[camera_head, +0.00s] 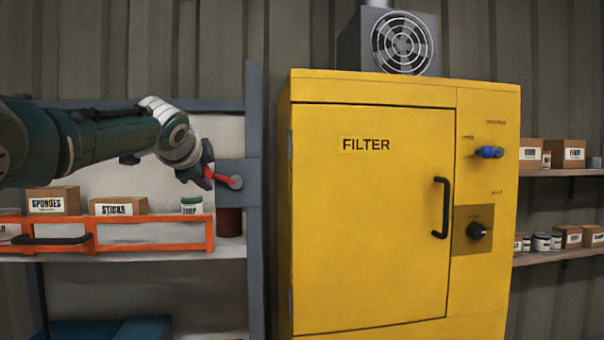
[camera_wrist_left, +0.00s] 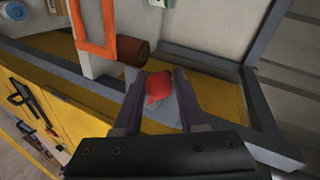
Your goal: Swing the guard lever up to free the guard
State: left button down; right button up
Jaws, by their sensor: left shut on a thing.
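The guard lever (camera_head: 222,179) is red and sits on a grey plate with a round pivot on the shelf's right post. It points left from the pivot, nearly level. The guard (camera_head: 150,220) is an orange frame across the front of the shelf, with a dark handle at its left. My left gripper (camera_head: 205,177) is at the lever's free end. In the left wrist view the red lever end (camera_wrist_left: 158,88) lies between both fingers, which are shut on it. The far part of the lever is hidden there. My right gripper is in neither view.
A yellow filter cabinet (camera_head: 365,230) stands close to the right of the shelf post (camera_head: 254,120). Boxes of sponges (camera_head: 53,201) and sticks (camera_head: 118,206) stand behind the guard. Another stocked shelf (camera_head: 560,172) is at the far right.

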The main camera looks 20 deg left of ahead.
pick_arm(q)
jog(key=shift+w+d, duration=0.1)
jog(key=shift+d, duration=0.1)
jog(key=c, duration=0.6)
grip_release()
jog(key=shift+o, duration=0.2)
jog(key=shift+a, duration=0.1)
jog(key=shift+s+d+r+b, duration=0.2)
jog(key=shift+s+d+b, duration=0.05)
jog(key=shift+s+b, duration=0.4)
jog(key=b+v, duration=0.5)
jog(key=v, duration=0.3)
jog(key=shift+s+r+b, duration=0.2)
jog(key=shift+b, duration=0.2)
jog(key=shift+d, duration=0.1)
